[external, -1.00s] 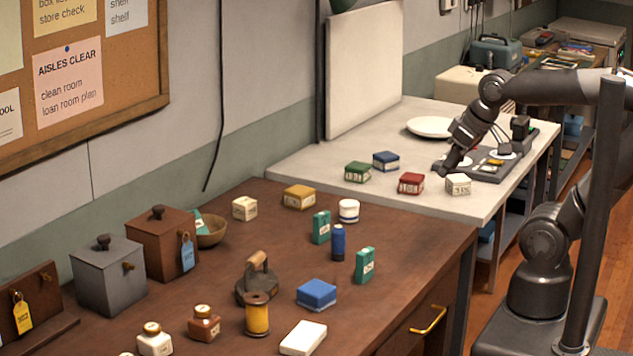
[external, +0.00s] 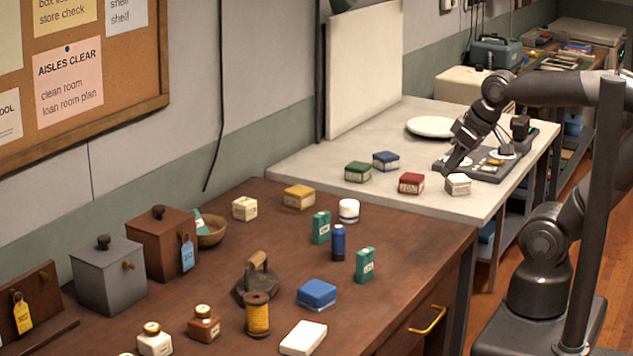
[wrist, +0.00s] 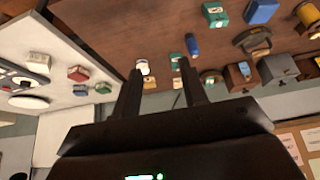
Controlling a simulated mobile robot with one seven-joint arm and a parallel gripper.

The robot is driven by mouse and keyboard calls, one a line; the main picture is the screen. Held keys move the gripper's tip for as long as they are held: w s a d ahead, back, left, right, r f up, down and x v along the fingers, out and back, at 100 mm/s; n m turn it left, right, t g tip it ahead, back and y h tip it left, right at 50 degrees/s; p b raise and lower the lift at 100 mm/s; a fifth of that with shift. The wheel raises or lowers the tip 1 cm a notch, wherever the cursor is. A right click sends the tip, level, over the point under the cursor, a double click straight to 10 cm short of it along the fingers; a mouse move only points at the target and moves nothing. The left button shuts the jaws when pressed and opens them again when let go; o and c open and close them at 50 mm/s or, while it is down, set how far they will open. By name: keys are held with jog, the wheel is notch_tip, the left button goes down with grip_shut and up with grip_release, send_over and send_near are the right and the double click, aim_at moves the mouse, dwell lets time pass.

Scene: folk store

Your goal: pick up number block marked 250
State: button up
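Small lidded number blocks stand on the white table: green (external: 358,172), blue (external: 385,161), red (external: 411,183) and white (external: 458,184). A yellow block (external: 299,196) and a cream block (external: 244,208) stand on the brown table. Their front labels are too small to read surely, so I cannot tell which is marked 250. My gripper (external: 447,172) shows over the white table, in line with the gap between the red and white blocks. In the wrist view its two fingers (wrist: 158,72) are spread apart with nothing held. The red block also shows there (wrist: 78,73).
A dark device with a pale dial (external: 489,163) and a white plate (external: 430,127) stand behind the blocks. The brown table holds teal boxes (external: 365,265), a blue bottle (external: 338,243), an iron (external: 257,279) and other goods. White tabletop left of the green block is clear.

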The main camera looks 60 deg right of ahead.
jog(key=shift+o, duration=0.6)
jog(key=o, duration=0.5)
